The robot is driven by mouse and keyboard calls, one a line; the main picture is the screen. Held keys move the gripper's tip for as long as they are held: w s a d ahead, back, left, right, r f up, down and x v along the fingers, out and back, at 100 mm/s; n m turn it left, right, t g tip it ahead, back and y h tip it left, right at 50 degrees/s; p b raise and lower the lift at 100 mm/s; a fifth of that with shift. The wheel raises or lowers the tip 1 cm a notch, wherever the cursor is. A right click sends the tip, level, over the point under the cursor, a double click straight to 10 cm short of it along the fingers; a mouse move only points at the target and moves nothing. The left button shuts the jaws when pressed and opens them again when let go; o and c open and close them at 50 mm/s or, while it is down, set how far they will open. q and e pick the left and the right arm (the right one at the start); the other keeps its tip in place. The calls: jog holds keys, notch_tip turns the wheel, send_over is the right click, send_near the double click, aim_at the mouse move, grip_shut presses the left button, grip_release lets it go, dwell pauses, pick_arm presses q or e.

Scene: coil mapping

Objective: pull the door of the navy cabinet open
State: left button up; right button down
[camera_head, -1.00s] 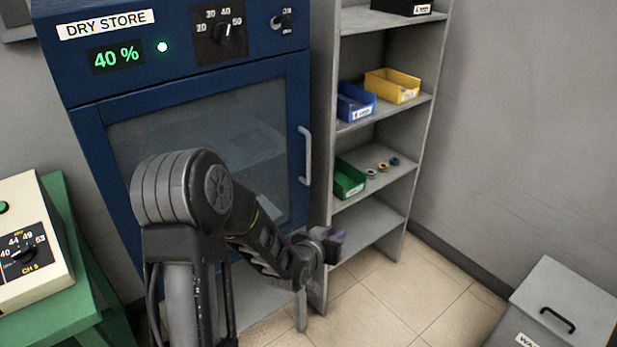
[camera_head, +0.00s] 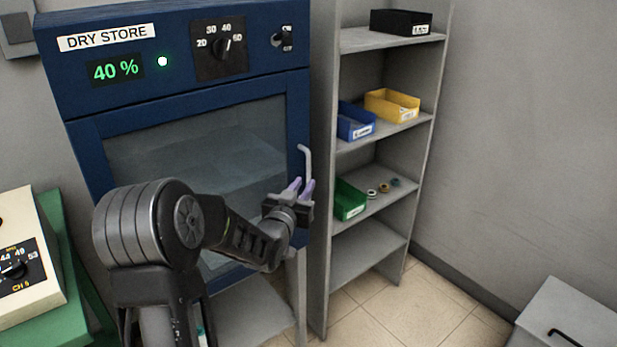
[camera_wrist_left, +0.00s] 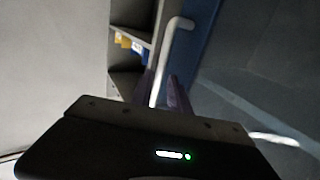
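The navy cabinet (camera_head: 180,75), labelled DRY STORE, stands at the left with its glass-paned door (camera_head: 190,140) closed. The pale bar handle (camera_head: 304,160) is upright on the door's right side, and it also shows in the left wrist view (camera_wrist_left: 169,52). My left gripper (camera_head: 301,188) is at the lower part of the handle, its purple fingers apart. In the left wrist view the fingers (camera_wrist_left: 162,92) lie one on each side of the bar, and a gap shows between them. Contact with the bar cannot be made out. My right gripper is not in view.
A grey shelf unit (camera_head: 328,230) stands close to the cabinet's right side, with blue (camera_head: 355,122), yellow (camera_head: 391,104), green (camera_head: 349,198) and black (camera_head: 401,22) bins. A grey lidded bin (camera_head: 570,315) is at lower right. A green bench (camera_head: 50,312) is at left.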

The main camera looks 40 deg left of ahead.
aim_at(308, 179)
pick_arm(q)
jog(key=x, duration=0.4)
jog(key=shift+w+p, duration=0.2)
jog(key=shift+p, duration=0.15)
jog(key=shift+c, duration=0.5)
grip_shut()
dwell(0.6)
